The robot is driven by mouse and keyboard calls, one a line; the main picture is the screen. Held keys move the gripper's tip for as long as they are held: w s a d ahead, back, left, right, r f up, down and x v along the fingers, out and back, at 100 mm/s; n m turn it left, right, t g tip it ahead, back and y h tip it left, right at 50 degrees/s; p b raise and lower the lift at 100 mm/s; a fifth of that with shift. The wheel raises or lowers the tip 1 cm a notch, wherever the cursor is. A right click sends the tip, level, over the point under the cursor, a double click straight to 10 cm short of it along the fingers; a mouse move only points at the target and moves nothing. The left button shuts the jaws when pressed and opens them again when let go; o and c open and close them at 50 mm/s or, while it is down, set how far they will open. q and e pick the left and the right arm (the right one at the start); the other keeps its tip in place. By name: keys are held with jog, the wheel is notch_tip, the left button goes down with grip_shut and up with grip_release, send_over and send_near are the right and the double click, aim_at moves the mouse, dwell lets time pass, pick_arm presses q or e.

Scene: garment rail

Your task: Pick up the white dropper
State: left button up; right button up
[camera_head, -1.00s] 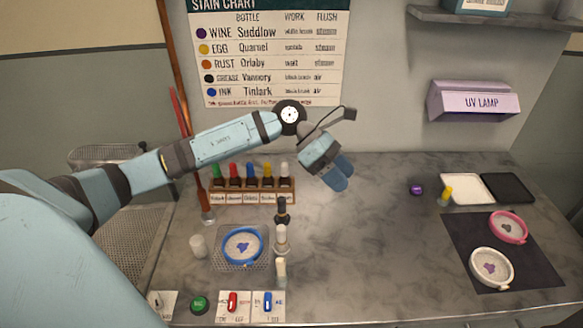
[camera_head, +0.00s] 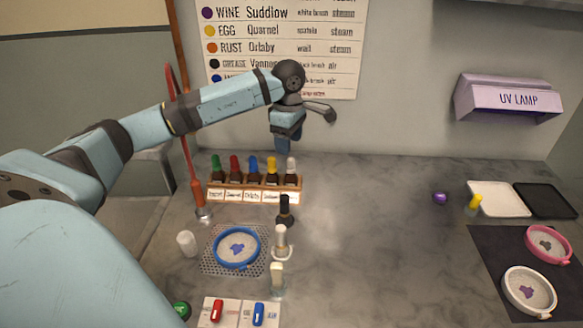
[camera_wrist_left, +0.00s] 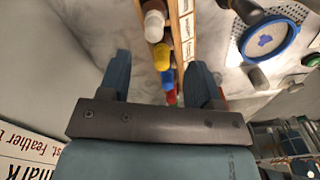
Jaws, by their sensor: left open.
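The white dropper (camera_head: 291,168) is the white-topped bottle at the right end of the wooden rack (camera_head: 216,194). It stands upright beside the yellow, blue, red and green-topped droppers. In the left wrist view the white dropper (camera_wrist_left: 154,24) is at the top, ahead of the fingers and slightly left of the middle. My left gripper (camera_head: 287,144) is near the rack's right end, above the white dropper in the picture. In the left wrist view my left gripper (camera_wrist_left: 160,68) has its fingers apart, and the white dropper is not held. My right gripper is not in view.
A dark-capped bottle (camera_head: 285,212) and two pale-topped bottles stand in front of the rack. A blue hoop (camera_head: 216,256) lies on a perforated plate. A red rod (camera_head: 187,140) rises at the rack's left. The counter's middle is clear.

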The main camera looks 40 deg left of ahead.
aim_at(291, 158)
pick_arm(q)
jog(key=f, duration=0.5)
jog(key=w+f, duration=0.1)
jog(key=f, duration=0.2)
jog(key=shift+f, duration=0.25)
jog(key=shift+s, duration=0.1)
jog(key=c, duration=1)
